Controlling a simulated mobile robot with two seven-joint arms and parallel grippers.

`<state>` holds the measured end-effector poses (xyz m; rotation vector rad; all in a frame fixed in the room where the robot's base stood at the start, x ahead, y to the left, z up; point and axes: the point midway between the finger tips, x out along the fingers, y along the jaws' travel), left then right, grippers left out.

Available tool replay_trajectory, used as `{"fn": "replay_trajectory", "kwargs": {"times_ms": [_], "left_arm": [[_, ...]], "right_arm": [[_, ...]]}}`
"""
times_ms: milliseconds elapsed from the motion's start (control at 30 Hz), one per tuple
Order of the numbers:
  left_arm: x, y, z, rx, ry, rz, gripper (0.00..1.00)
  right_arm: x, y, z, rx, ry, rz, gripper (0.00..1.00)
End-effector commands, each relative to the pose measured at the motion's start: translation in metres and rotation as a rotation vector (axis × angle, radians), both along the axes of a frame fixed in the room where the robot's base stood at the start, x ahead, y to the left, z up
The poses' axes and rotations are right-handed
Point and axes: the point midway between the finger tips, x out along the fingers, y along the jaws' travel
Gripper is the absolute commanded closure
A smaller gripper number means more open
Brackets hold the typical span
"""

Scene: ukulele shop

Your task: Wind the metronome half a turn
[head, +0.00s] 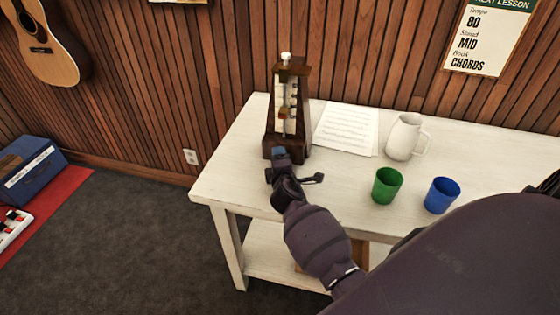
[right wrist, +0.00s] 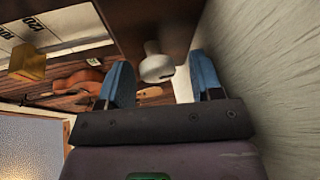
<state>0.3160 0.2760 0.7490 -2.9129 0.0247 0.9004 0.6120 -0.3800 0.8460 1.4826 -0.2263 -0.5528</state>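The metronome (head: 292,115) is a dark wooden tapered case with a pale scale, a brass weight and a white knob on top. It stands upright at the table's back left. My right gripper (head: 279,153) is low at the front of its base. In the right wrist view its blue fingers (right wrist: 160,82) are apart with nothing gripped. A pale rounded knob (right wrist: 157,66) on brown wood shows between and just beyond the fingertips; I cannot tell any contact. The brass weight (right wrist: 28,62) and scale show at upper left there. My left gripper is not in view.
The white table (head: 240,180) holds a sheet of music (head: 346,129), a white pitcher (head: 404,137), a green cup (head: 387,185) and a blue cup (head: 441,195) right of the metronome. A wood-panelled wall stands behind. The table's left front corner is clear.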

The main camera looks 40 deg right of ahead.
Motion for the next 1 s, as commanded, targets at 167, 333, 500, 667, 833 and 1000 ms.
{"fn": "replay_trajectory", "kwargs": {"times_ms": [167, 333, 500, 667, 833, 1000], "left_arm": [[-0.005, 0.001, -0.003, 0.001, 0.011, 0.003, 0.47], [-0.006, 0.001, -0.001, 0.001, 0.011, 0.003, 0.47], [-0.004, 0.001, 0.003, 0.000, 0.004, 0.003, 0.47], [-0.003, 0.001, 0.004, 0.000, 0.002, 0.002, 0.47], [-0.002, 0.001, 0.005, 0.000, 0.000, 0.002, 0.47], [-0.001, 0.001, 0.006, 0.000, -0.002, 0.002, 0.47]], "right_arm": [[0.000, 0.000, 0.001, -0.001, -0.002, 0.001, 0.40], [-0.008, 0.005, 0.003, 0.000, -0.002, 0.001, 0.40], [-0.031, 0.017, 0.008, 0.000, -0.001, 0.000, 0.40], [-0.056, 0.032, 0.014, 0.001, -0.002, 0.001, 0.40], [-0.078, 0.044, 0.018, 0.000, -0.001, 0.000, 0.40], [-0.090, 0.050, 0.020, 0.000, -0.001, 0.000, 0.40]]}}
